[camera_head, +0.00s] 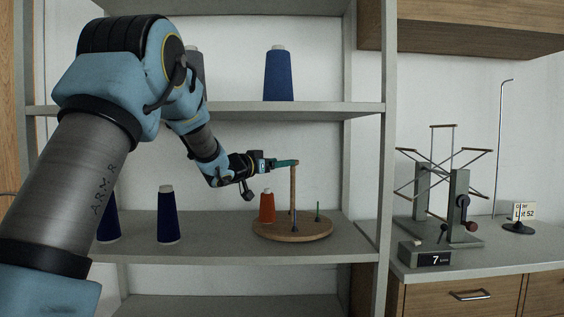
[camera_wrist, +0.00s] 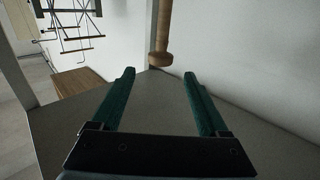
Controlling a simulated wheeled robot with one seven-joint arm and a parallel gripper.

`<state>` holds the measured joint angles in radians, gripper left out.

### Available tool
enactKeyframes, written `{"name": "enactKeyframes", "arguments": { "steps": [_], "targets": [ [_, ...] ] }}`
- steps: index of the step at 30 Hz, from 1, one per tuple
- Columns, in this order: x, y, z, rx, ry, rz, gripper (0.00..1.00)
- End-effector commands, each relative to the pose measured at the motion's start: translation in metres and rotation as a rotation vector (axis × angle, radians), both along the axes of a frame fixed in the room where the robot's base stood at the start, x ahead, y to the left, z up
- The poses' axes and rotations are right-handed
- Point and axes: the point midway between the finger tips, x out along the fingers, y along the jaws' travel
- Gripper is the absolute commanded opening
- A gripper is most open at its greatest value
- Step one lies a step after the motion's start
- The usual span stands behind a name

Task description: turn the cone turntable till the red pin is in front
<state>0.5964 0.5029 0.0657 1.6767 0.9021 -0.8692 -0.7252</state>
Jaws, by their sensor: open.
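The cone turntable (camera_head: 312,235) is a round wooden disc on the middle shelf, with a tall wooden post (camera_head: 293,190). An orange-red cone (camera_head: 267,208) stands on its left side. A thin green pin (camera_head: 317,211) stands at the right, and a dark blue pin (camera_head: 294,220) is in front of the post. I see no separate red pin. My gripper (camera_head: 290,163) is open at the height of the post's top. In the wrist view, the post's rounded end (camera_wrist: 162,59) is just beyond my fingertips (camera_wrist: 160,75), in line with the gap; nothing is held.
Dark blue cones stand on the same shelf to the left (camera_head: 168,215) and on the shelf above (camera_head: 278,75). The rack's upright (camera_head: 388,150) is to the right. Beyond it, a counter carries a metal yarn winder (camera_head: 459,205) and a box marked 7 (camera_head: 425,256).

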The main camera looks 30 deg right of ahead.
Motion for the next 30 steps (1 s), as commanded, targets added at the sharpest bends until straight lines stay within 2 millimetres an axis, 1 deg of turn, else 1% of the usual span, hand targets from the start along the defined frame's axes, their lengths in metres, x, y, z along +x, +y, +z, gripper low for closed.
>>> {"name": "enactKeyframes", "arguments": {
  "steps": [5,12,15,21,30],
  "targets": [
    [0.010,-0.024,0.002,0.000,0.001,0.000,0.78],
    [0.027,-0.066,0.002,0.001,-0.001,0.001,0.78],
    [0.033,-0.078,0.002,0.002,0.000,0.003,0.78],
    [0.039,-0.092,0.001,0.001,0.000,0.004,0.78],
    [0.040,-0.094,0.000,0.001,0.000,0.005,0.78]
  ]
}}
